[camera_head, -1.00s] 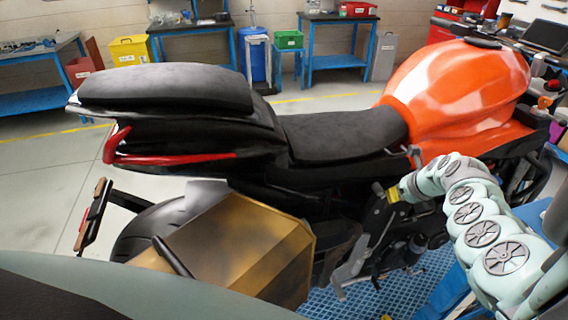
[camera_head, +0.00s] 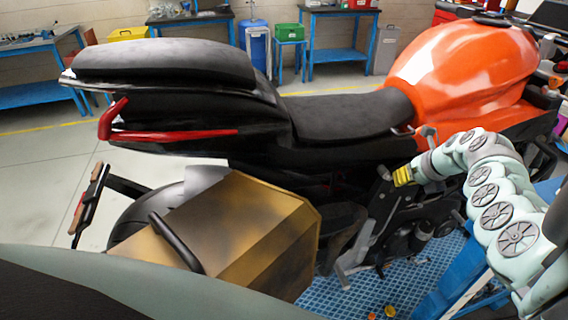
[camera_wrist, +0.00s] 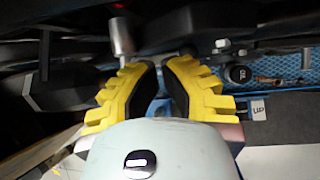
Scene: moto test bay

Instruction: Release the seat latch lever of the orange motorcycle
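The orange motorcycle (camera_head: 465,62) stands side-on, its black seat (camera_head: 350,115) left of the orange tank. My gripper (camera_head: 401,177), with yellow fingers, is beside the bike's flank, below the front of the seat. In the wrist view my gripper (camera_wrist: 161,66) is partly open, with a narrow gap between its black pads and nothing held. A small silver metal piece (camera_head: 428,132) shows under the tank edge, above the gripper. A silver cylinder (camera_wrist: 122,36) hangs ahead and left of the fingertips in the wrist view. I cannot tell whether either is the seat latch lever.
A brown-gold side case (camera_head: 235,235) is at the bike's rear, left of my gripper. A blue grid platform (camera_head: 345,295) lies below. Blue workbenches (camera_head: 340,45) stand behind the bike. The dark bike frame is close around my fingers.

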